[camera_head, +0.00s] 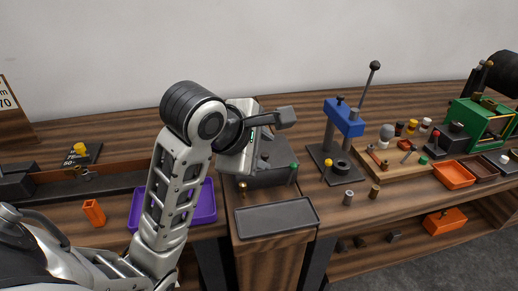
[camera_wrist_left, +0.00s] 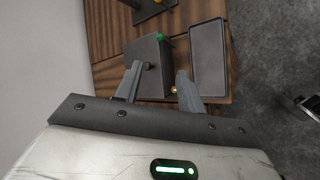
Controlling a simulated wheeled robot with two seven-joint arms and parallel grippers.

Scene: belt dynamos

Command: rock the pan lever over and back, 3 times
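My left gripper (camera_head: 286,117) hangs above a dark box (camera_head: 268,178) with a green knob (camera_head: 294,167) at its right end. In the left wrist view the left gripper (camera_wrist_left: 158,72) has its two fingers spread apart with nothing between them. The dark box (camera_wrist_left: 146,52) and its green knob (camera_wrist_left: 160,37) lie beyond the fingers there. I cannot tell for sure which part is the pan lever. My right gripper is not in view.
A flat dark grey pan (camera_head: 276,217) lies in front of the box. A blue press (camera_head: 344,118) with a tall ball-topped lever stands to the right. A purple tray (camera_head: 205,208) is behind my left arm. An orange block (camera_head: 93,212) stands at left.

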